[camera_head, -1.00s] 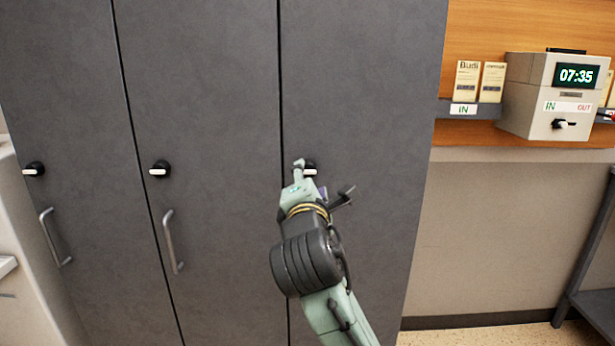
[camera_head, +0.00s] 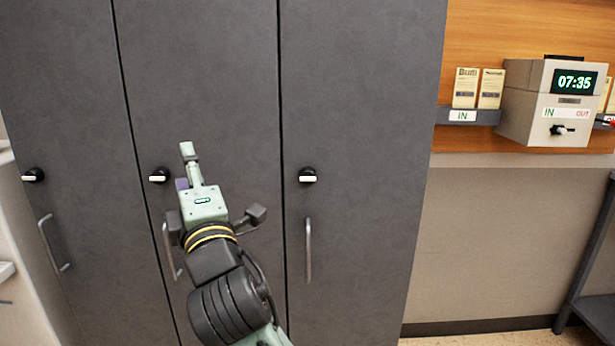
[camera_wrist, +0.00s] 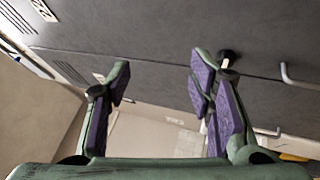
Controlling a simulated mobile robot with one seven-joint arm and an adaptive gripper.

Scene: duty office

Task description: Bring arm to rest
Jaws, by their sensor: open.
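My gripper (camera_head: 186,165) is in front of the middle grey locker door (camera_head: 200,80) in the head view, just right of that door's black knob (camera_head: 158,175). In the wrist view my gripper (camera_wrist: 160,100) has its purple-padded fingers spread wide with nothing between them. The right locker door (camera_head: 360,110) is shut, and its knob (camera_head: 307,175) and handle (camera_head: 308,250) are in plain sight. The middle door's handle is partly hidden behind my arm.
The left locker door (camera_head: 60,90) is also shut. At right, a time clock (camera_head: 545,100) reading 07:35 and a card rack (camera_head: 470,116) marked IN stand against a wood panel. A dark metal frame (camera_head: 590,250) stands at the far right.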

